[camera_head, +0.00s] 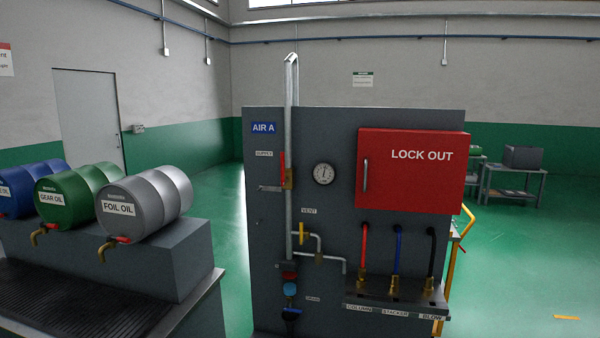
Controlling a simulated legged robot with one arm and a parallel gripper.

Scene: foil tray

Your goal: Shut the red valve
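The red valve has an upright red lever (282,166) beside the vertical grey pipe (290,110), next to the SUPPLY label (264,154). The lever runs along the pipe. A brass-coloured valve body (288,179) sits at the lever's lower end, on the pipe. My gripper is not in view.
The grey panel (345,240) carries a gauge (324,174), a yellow VENT lever (302,233) and a red LOCK OUT box (412,170). Three hoses end at a shelf (370,299). Green floor (520,265) is open at right.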

